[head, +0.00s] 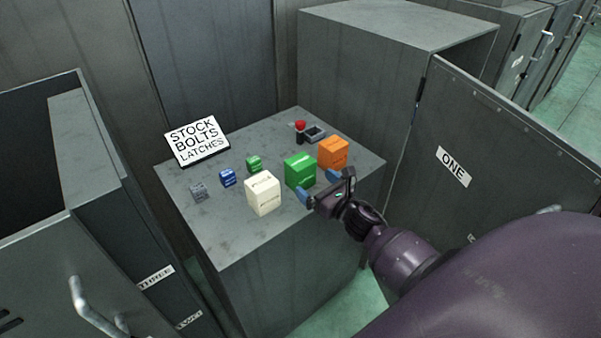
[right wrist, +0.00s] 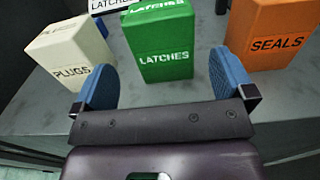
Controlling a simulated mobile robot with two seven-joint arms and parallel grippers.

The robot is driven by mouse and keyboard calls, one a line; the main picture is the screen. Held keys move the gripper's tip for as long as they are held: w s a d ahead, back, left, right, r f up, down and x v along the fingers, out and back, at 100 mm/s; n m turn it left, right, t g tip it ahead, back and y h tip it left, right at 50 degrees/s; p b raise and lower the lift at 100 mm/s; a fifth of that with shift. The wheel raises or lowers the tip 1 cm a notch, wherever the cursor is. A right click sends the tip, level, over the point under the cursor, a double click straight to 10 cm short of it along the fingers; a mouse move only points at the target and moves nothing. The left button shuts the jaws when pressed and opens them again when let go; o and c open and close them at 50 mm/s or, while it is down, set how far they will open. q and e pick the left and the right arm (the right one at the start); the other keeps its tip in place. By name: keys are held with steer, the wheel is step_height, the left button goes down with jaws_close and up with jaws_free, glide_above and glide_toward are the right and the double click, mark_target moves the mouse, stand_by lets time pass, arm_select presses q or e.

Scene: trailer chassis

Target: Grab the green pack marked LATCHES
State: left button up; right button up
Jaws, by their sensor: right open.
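The green pack marked LATCHES (head: 300,171) stands upright on the grey cabinet top, between a white pack and an orange pack. It also shows in the right wrist view (right wrist: 160,45), just beyond my fingers and roughly centred between them. My right gripper (head: 322,186) is open and empty in front of the green pack, with blue finger pads. In the right wrist view the right gripper's fingers (right wrist: 164,80) are spread wider than the pack, and its near face looks clear of them. My left gripper is not in view.
The white PLUGS pack (right wrist: 72,50) is close to the left finger and the orange SEALS pack (right wrist: 268,38) to the right one. Small blue (head: 227,177), green (head: 254,163) and grey (head: 198,191) blocks, a sign (head: 197,142) and a red-topped item (head: 299,127) share the cabinet top (head: 225,235).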

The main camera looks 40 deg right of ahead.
mark_target(300, 171)
steer(key=shift+w+a+f, duration=0.1)
steer(key=shift+w+a, duration=0.05)
steer(key=shift+w, duration=3.5)
